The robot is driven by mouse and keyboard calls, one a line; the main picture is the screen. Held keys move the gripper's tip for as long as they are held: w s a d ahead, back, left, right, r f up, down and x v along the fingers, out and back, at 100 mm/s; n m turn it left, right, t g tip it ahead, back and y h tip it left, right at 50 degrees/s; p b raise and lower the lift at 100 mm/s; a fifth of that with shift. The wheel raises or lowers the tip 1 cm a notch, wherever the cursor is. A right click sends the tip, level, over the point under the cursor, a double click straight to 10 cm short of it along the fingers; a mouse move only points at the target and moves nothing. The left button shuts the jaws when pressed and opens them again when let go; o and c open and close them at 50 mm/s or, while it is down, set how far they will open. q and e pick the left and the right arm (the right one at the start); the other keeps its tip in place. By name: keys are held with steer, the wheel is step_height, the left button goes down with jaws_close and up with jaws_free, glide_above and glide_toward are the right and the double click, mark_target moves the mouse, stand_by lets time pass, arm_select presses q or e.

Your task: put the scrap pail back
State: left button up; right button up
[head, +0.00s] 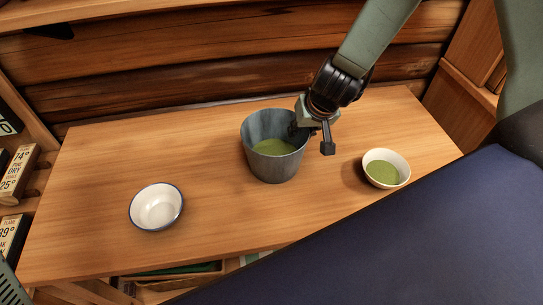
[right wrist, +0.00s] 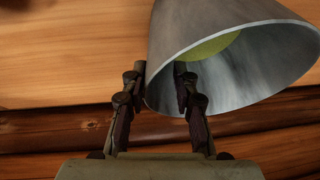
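The scrap pail (head: 277,168) is a grey metal bucket with green contents. It stands upright near the middle of the wooden table (head: 100,170). My right gripper (head: 312,138) is at the right side of its rim, with one finger inside the pail and the other outside. In the right wrist view the pail (right wrist: 225,35) shows with its mouth toward the camera. The fingers (right wrist: 160,70) there are apart on either side of its wall, so the gripper is open. The inner finger is partly hidden in the head view. My left gripper is not in view.
A white bowl with a blue rim (head: 157,207) sits empty at the left of the table. A cream bowl (head: 400,160) with green contents sits to the right of the pail. Log walls (head: 190,85) rise behind. Labelled boxes (head: 17,175) stand on shelves at the left.

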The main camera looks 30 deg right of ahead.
steer(key=shift+w+d+f, duration=0.3)
steer(key=shift+d+f, duration=0.35)
steer(key=shift+d, duration=0.05)
steer(key=shift+a+r, duration=0.2)
steer(key=shift+a, duration=0.1)
steer(key=shift+s+a+r, duration=0.2)
steer(key=shift+a+r, duration=0.05)
steer(key=shift+a, duration=0.15)
steer(key=c, duration=0.3)
steer(key=shift+w+d+f, duration=0.2)
steer(key=shift+d+f, duration=0.15)
steer(key=shift+d, duration=0.2)
jaws_close()
steer(key=shift+s+a+r, duration=0.1)
steer(key=shift+a+r, duration=0.15)
steer(key=shift+a, duration=0.15)
steer(key=shift+d+f, duration=0.1)
steer(key=shift+d, duration=0.15)
